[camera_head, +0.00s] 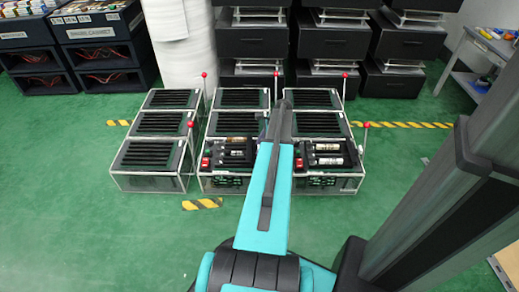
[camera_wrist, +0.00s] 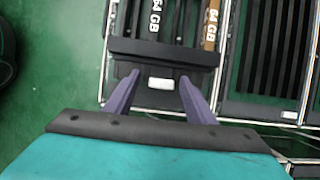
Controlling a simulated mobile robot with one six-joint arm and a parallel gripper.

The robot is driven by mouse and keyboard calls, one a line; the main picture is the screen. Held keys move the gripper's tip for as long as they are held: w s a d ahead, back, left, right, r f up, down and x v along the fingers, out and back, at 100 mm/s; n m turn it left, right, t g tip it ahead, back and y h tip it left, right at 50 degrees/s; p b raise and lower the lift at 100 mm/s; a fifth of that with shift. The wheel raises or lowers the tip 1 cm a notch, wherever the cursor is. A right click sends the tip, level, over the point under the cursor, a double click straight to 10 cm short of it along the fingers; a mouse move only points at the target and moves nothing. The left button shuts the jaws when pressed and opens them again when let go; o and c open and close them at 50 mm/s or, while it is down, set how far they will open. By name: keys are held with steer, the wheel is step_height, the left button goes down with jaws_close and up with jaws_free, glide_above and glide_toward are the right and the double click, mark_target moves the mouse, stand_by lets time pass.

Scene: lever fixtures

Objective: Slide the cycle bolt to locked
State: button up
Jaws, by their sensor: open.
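My gripper (camera_wrist: 159,77) shows in the wrist view with its two purple fingers spread apart and nothing between them. The fingertips reach over the near edge of a clear-framed unit, on either side of a small white label (camera_wrist: 160,84). A dark crossbar (camera_wrist: 163,52) lies just beyond the tips. I cannot tell whether they touch anything. No part is clearly recognisable as the cycle bolt. In the head view, several thin levers with red knobs stand on the units, such as the right front lever (camera_head: 366,126) and left front lever (camera_head: 191,125). My arm hides part of the middle units.
Clear-framed units with black slatted tops, such as the left front unit (camera_head: 150,155), stand in rows on the green floor. Dark drawers (camera_head: 333,42) and a white roll (camera_head: 183,50) stand behind. A grey table (camera_head: 492,48) is at right. Open floor (camera_head: 70,190) lies at left.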

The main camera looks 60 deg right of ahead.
steer(key=shift+r, duration=0.1)
steer(key=p+v, duration=0.4)
steer(key=v, duration=0.9)
steer(key=shift+s+r+p, duration=0.2)
steer(key=shift+r+p, duration=0.1)
steer(key=shift+d, duration=0.1)
